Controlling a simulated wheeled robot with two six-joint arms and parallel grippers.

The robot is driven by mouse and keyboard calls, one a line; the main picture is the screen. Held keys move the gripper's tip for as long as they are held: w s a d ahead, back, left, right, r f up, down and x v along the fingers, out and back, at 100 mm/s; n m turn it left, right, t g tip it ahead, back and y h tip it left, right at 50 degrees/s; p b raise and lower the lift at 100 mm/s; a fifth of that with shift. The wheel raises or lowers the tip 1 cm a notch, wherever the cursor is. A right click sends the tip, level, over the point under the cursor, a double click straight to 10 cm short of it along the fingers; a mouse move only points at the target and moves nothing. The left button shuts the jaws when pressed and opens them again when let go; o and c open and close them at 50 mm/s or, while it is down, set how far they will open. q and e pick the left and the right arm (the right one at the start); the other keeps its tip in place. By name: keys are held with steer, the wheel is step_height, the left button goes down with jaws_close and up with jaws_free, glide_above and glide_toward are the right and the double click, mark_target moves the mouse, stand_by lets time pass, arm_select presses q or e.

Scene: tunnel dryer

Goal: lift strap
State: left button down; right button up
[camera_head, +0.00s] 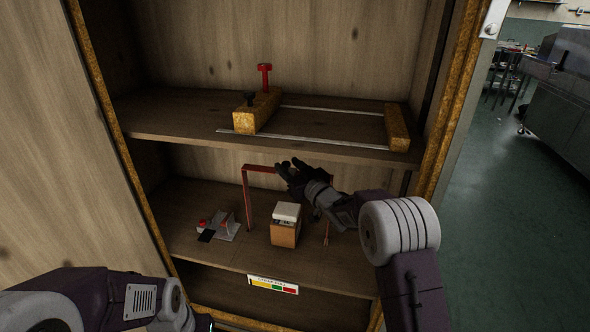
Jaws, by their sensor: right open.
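A thin red strap-like arch (246,196) stands on the lower shelf, with its top bar running right behind my right gripper. Its right leg shows only in part past my wrist. My right gripper (287,172) is open, with its dark fingers pointing left in front of the top bar. I cannot tell whether it touches the bar. Nothing shows between its fingers. My left arm comes in at the bottom left; its fingers are out of the picture.
The lower shelf (185,234) also holds a small box with a white top (285,225) and a grey-and-red item (222,228). The upper shelf (180,117) above my gripper carries a wooden-ended clamp (257,110). A cabinet side panel stands left; open floor (510,210) lies right.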

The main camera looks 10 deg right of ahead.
steer(key=v, duration=0.4)
